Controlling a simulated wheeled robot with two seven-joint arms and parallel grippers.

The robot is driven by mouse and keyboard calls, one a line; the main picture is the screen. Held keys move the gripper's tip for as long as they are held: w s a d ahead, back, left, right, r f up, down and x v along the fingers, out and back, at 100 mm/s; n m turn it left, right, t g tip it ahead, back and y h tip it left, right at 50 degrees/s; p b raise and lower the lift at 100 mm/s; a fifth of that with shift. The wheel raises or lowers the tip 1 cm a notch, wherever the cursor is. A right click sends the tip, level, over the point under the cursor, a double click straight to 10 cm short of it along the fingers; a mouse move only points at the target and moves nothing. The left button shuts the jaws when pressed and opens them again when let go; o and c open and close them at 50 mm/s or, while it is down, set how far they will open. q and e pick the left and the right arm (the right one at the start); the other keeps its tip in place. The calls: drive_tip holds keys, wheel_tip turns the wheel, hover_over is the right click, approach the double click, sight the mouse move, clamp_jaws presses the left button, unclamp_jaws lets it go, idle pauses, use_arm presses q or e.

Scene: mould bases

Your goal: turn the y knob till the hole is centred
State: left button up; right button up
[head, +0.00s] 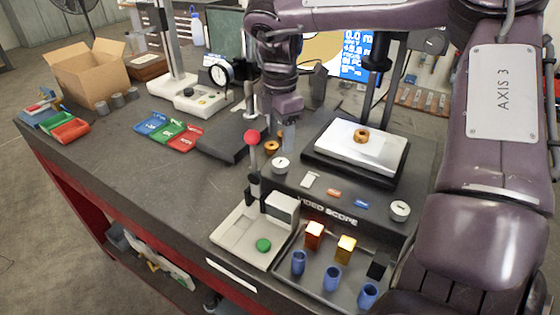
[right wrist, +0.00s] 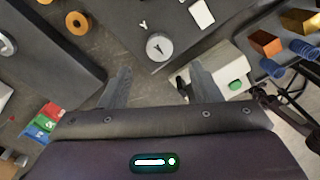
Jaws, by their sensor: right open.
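The y knob (head: 280,165) is a small pale round knob on the dark video scope base (head: 325,190). In the right wrist view the knob (right wrist: 160,46) shows a dark pointer mark, with a letter Y printed beside it. My right gripper (head: 289,138) points down near the knob; in the right wrist view its open fingers (right wrist: 160,78) are spread, with the knob beyond their tips and apart from them. A bronze ring with a hole (head: 361,136) lies on the scope's white stage (head: 340,145). My left gripper is out of view.
A second pale knob (head: 399,209) sits on the base's right. A red-ball lever (head: 251,137) rises left of the y knob. A blue readout screen (head: 355,55) stands behind, partly hidden by my arm. A tray (head: 318,279) with blue cups and blocks lies in front.

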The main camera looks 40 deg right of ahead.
sight(280, 162)
wheel_tip(280, 162, down, 8)
drive_tip(key=shift+d+r+p, duration=0.1)
drive_tip(key=shift+p, duration=0.6)
drive_tip(key=shift+c, duration=0.3)
drive_tip(key=c, duration=0.9)
